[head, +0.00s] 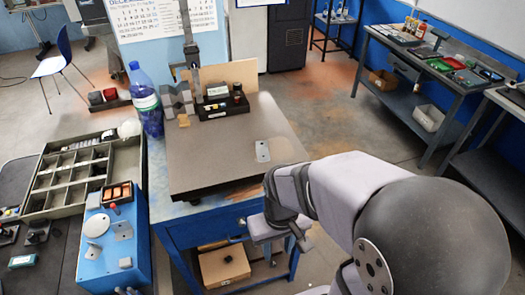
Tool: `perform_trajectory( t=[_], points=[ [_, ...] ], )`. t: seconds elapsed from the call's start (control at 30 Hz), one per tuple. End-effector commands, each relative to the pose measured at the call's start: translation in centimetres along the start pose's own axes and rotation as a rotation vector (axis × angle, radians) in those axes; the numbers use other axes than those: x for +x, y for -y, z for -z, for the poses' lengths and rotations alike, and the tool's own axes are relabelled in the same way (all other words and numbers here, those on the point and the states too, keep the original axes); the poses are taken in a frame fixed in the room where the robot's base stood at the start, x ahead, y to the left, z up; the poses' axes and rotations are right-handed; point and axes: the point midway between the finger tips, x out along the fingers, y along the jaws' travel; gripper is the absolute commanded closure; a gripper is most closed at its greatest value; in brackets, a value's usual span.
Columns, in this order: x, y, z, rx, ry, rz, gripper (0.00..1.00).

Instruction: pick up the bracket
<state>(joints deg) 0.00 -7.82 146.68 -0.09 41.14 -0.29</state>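A small flat light-grey metal piece with holes, which looks like the bracket (262,151), lies on the grey top of the bench (205,160), towards its right side. My arm reaches in from the lower right. My gripper (298,236) hangs beyond the bench's front right corner, below and to the right of the bracket and apart from it. The fingers are small and partly hidden by the wrist, so I cannot tell whether they are open or shut.
A black holder (222,106) with small items and a grey stepped block (177,101) stand at the back of the bench. A blue bottle (147,100) stands at its left. A compartment tray (80,177) and blue box (112,245) lie further left. The bench's middle is clear.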

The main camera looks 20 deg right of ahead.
Motion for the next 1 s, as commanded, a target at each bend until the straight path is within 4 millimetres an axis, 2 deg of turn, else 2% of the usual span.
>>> perform_trajectory(
  t=[0.27, 0.37, 0.47, 0.57, 0.67, 0.8, 1.0],
  points=[
    [0.0, 0.0, 0.1, -0.004, 0.001, -0.001, 0.67],
    [0.0, -0.1, 0.6, -0.037, 0.008, -0.012, 0.67],
    [-0.1, -0.4, 1.9, -0.117, 0.022, -0.040, 0.67],
    [-0.3, -1.0, 4.1, -0.248, 0.049, -0.092, 0.67],
    [-0.8, -1.7, 7.2, -0.418, 0.088, -0.169, 0.67],
    [-1.6, -2.8, 12.3, -0.672, 0.166, -0.311, 0.67],
    [-3.5, -3.6, 19.2, -0.950, 0.286, -0.524, 0.67]
  ],
)
